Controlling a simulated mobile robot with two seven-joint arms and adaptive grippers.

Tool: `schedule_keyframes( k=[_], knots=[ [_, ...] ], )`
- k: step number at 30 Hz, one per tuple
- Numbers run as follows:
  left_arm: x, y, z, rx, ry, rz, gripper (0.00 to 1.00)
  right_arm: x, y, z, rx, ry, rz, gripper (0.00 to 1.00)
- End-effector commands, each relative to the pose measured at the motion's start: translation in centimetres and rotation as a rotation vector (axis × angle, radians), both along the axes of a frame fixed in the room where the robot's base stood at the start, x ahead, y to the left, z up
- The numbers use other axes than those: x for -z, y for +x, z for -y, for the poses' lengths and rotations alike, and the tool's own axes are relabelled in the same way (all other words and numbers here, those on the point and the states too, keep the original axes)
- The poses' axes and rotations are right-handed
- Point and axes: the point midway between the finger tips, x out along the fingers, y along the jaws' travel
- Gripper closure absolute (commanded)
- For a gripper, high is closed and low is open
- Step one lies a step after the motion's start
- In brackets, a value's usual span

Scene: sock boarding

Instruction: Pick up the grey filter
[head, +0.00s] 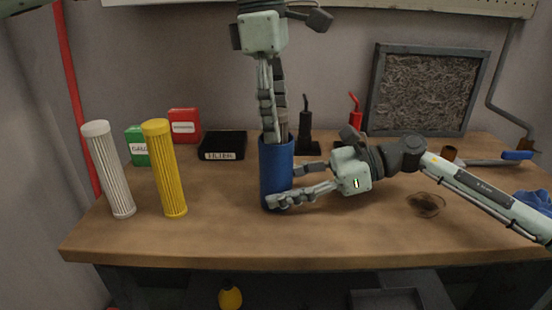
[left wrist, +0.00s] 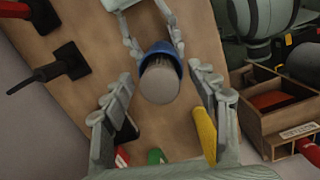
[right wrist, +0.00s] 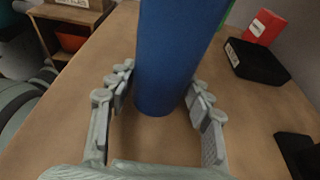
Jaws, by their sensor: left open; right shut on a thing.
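The grey filter (head: 283,122) stands in the top of a blue cylinder (head: 276,170) on the workbench, with only its upper end showing. Its round grey cap (left wrist: 160,84) faces the left wrist camera, and the blue rim (left wrist: 161,50) shows beside it. My left gripper (head: 273,118) points down from above, open, with its fingers on either side of the filter's upper end; I cannot tell whether they touch it. My right gripper (head: 286,188) is shut on the lower part of the blue cylinder, which also fills the right wrist view (right wrist: 172,55). The cylinder stands upright.
A white pleated filter (head: 110,170) and a yellow one (head: 165,170) stand at the left. Behind are a green box (head: 138,148), a red box (head: 184,126) and a black tray (head: 222,144). A dark stain (head: 426,204) lies right. The front middle is clear.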

Motion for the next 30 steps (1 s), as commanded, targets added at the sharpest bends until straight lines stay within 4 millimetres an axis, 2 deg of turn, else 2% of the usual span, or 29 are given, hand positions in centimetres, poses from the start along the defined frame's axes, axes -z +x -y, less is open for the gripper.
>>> schedule_keyframes(
  k=[2,14,23,26,30],
  knots=[
    [0.0,0.0,0.0,0.000,0.000,0.000,0.48,0.0,0.0,0.0,0.000,0.000,0.000,0.66],
    [0.0,0.0,0.0,0.000,0.000,0.000,0.98,0.0,0.0,0.0,0.000,0.000,0.000,0.66],
    [-0.4,0.0,0.0,0.000,-0.001,0.001,0.99,0.0,0.0,0.0,0.000,-0.001,0.000,0.66],
    [-1.5,0.1,0.1,0.000,-0.004,0.002,0.99,0.0,0.0,0.0,0.000,-0.001,0.000,0.66],
    [-4.5,0.1,0.1,-0.002,-0.004,0.004,0.99,0.0,0.0,0.0,0.000,-0.001,0.000,0.66]
  ],
)
